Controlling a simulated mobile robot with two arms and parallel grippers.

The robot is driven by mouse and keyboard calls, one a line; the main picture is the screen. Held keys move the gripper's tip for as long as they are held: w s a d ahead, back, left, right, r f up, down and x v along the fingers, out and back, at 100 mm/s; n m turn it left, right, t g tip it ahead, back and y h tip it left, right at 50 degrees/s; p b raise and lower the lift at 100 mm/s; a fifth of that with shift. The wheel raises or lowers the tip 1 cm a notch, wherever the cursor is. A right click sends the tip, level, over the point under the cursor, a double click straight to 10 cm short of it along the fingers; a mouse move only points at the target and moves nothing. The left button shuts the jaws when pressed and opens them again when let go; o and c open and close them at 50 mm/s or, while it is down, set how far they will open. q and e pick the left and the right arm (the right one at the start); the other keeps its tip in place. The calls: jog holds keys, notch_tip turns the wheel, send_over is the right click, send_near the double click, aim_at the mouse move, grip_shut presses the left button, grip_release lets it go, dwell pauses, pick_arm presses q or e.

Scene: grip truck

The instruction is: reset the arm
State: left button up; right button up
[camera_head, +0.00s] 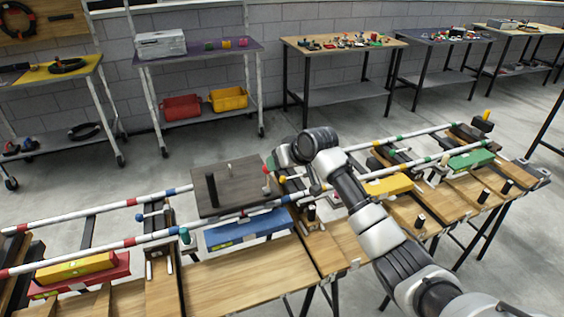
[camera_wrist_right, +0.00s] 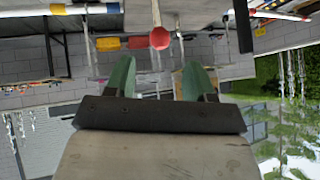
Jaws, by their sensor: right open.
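My right arm (camera_head: 360,215) enters the head view from the lower right and reaches over the middle of a long wooden bench (camera_head: 245,275). Its rounded wrist hides part of the rails, and I cannot make out its gripper's fingers there. In the right wrist view my right gripper (camera_wrist_right: 160,80) shows two green fingers spread apart, with nothing held between them. A round red knob (camera_wrist_right: 160,38) appears just beyond the gap between the fingertips. My left gripper is in neither view.
Two striped rails (camera_head: 95,209) run along the bench. A dark plate (camera_head: 228,188), a blue block (camera_head: 245,230), a yellow block (camera_head: 388,185) and a green block (camera_head: 470,160) sit among them. Side tables (camera_head: 340,45) and a cart (camera_head: 200,52) stand by the wall, with open floor between.

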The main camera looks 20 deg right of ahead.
dwell(0.4)
jog(key=s+a+f+n+g+h, duration=0.1)
jog(key=s+a+f, duration=0.1)
jog(key=s+f, duration=0.65)
jog(key=s+a+f+g, duration=0.2)
jog(key=s+f, duration=0.4)
jog(key=s, duration=0.6)
jog(key=s+d+g+h, duration=0.2)
jog(key=s+h, duration=0.1)
jog(key=s, duration=2.1)
notch_tip(320, 180, down, 26)
jog(key=g, duration=0.1)
jog(key=s+d+f+g, duration=0.1)
jog(key=s+d+f, duration=0.2)
jog(key=s+f, duration=1.2)
jog(key=shift+s, duration=0.8)
